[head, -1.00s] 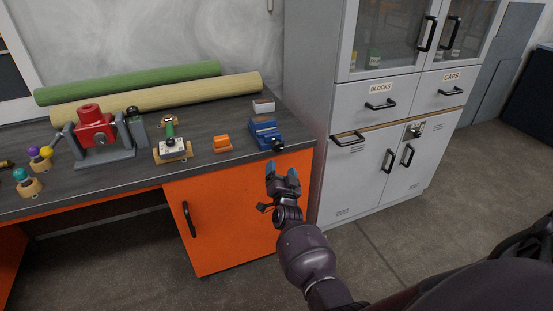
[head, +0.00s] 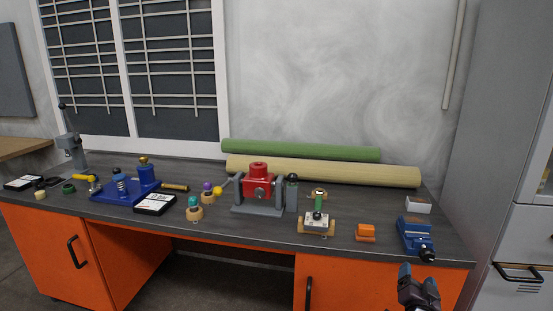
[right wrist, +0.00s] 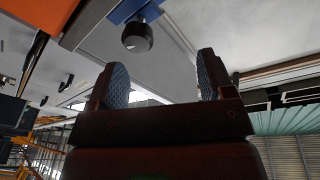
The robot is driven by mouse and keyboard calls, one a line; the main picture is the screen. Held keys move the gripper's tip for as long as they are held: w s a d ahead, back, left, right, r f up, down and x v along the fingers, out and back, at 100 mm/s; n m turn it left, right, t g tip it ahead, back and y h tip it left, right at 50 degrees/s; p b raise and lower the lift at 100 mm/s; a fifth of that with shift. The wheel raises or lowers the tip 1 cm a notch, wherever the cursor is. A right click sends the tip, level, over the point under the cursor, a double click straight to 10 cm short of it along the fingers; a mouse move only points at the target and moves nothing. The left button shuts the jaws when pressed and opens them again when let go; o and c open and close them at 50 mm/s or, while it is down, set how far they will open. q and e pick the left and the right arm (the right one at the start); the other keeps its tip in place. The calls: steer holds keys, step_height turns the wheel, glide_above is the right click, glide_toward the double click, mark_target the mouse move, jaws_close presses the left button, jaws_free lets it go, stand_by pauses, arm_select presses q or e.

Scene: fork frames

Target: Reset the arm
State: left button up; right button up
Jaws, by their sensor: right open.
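My right gripper (head: 418,272) shows at the lower right of the head view, in front of the workbench's right end and near the blue vise (head: 413,236). Its two blue-padded fingers stand apart with nothing between them. In the right wrist view the open fingers (right wrist: 163,80) are empty. A dark round knob (right wrist: 137,37) on a blue part shows above them, apart from the fingers. My left gripper is in neither view.
The dark workbench top (head: 270,232) holds a red device (head: 258,183), an orange block (head: 366,232), a joystick box (head: 317,221), a blue fixture (head: 120,190) and rolled mats (head: 320,171). Grey cabinets (head: 520,245) stand at the right. Free floor lies in front.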

steer(key=s+a+n+g+y+p, duration=0.1)
steer(key=s+a+n+g+y, duration=0.1)
steer(key=s+a+n+y, duration=0.6)
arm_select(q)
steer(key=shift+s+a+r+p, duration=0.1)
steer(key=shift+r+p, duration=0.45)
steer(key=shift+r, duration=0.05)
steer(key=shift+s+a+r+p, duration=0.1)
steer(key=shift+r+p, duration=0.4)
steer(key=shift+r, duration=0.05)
arm_select(e)
steer(key=s+a+f+n+g, duration=0.1)
steer(key=s+f, duration=0.2)
steer(key=s, duration=0.7)
steer(key=s+a+f+n+g, duration=0.1)
steer(key=s+a+f+g, duration=0.1)
steer(key=s, duration=0.9)
steer(key=s+a+f+n+g, duration=0.1)
steer(key=s+f+g, duration=0.1)
steer(key=s, duration=0.8)
steer(key=shift+s+a+f+h, duration=0.35)
steer(key=shift+s+f+h, duration=0.05)
steer(key=shift+f, duration=0.4)
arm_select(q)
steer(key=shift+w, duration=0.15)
